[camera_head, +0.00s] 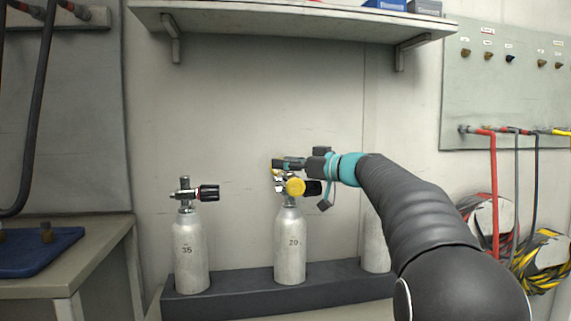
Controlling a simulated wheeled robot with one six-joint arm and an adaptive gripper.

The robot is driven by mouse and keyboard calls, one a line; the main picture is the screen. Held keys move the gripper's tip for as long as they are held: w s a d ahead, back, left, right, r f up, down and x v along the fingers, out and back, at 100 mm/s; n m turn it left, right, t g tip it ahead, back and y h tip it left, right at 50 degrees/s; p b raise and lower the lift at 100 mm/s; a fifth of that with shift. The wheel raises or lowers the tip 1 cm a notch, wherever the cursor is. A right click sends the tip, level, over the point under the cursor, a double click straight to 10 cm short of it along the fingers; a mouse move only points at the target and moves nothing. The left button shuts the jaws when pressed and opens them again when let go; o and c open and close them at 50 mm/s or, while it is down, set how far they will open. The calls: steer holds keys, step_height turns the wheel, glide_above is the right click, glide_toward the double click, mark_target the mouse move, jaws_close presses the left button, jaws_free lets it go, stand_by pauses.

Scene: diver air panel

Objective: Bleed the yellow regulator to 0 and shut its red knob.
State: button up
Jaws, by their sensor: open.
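The yellow regulator (295,187) is a round yellow piece on the valve of the middle grey cylinder (290,247), marked 29. A dark knob (313,188) sticks out to its right; I see no clear red on it. A small yellow bit shows at the left, by the fingertips. My gripper (277,165) comes in from the right, just above the regulator, fingers pointing left. It is open. Whether it touches the valve parts cannot be told. The gauge reading is not legible.
A cylinder marked 35 (190,257) with a black, red-ringed knob (208,192) stands left. A third cylinder (373,245) is partly behind my arm. All stand in a dark rack (235,281). A shelf (290,22) hangs above; a hose panel (500,95) is at right.

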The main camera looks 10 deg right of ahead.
jaws_close()
steer(key=shift+g, duration=0.3)
steer(key=shift+w+d+n+g+y, duration=0.1)
steer(key=shift+w+n+g+y, duration=0.05)
steer(key=shift+n+g+y, duration=0.7)
steer(key=n+g+y+p, duration=0.1)
steer(key=n+g, duration=0.1)
steer(key=shift+r+g+y, duration=0.15)
steer(key=shift+g+y, duration=0.2)
steer(key=shift+n+g+p, duration=0.4)
steer(key=shift+n+g, duration=0.05)
steer(key=shift+g, duration=0.05)
steer(key=shift+y, duration=0.3)
jaws_free()
